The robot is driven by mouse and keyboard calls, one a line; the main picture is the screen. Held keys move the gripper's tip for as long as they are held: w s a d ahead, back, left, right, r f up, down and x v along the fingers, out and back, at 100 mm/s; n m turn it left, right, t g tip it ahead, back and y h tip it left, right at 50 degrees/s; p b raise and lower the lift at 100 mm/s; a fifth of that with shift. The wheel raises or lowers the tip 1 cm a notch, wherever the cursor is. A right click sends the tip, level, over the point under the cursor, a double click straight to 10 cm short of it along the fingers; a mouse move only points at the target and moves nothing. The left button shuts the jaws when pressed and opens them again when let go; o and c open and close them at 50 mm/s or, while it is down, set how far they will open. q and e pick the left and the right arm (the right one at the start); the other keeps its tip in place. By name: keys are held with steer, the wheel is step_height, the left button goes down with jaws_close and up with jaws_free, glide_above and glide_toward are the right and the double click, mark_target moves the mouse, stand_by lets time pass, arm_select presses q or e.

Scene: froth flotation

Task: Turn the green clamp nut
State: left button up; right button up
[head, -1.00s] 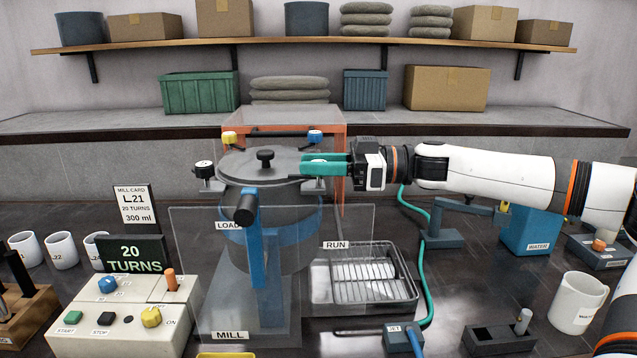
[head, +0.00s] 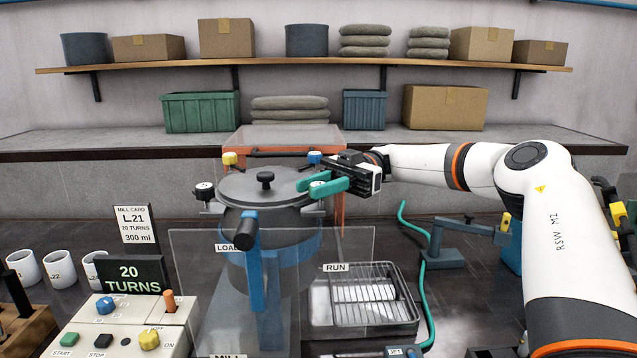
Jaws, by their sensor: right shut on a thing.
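The mill (head: 265,215) stands left of centre, a grey drum with a lid and a black centre knob. Clamp nuts sit around its lid: a yellow one (head: 230,158), a blue one (head: 315,157) and a black-and-white one (head: 204,191). The green clamp nut (head: 319,184) is at the lid's right side, mostly hidden between the fingers. My right gripper (head: 318,185) has green fingers close in colour to the nut. It is shut on the nut, its arm coming in from the right. My left gripper is not in view.
A clear guard panel (head: 345,240) stands in front of the mill. A wire-rack tray (head: 365,290) lies to its right, beside a green hose (head: 425,300). The control box (head: 125,335) and a display reading 20 TURNS (head: 138,275) are at front left.

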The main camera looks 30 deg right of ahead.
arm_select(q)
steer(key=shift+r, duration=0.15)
arm_select(e)
steer(key=shift+n+g, duration=0.3)
steer(key=shift+g, duration=0.2)
steer(key=o, duration=1)
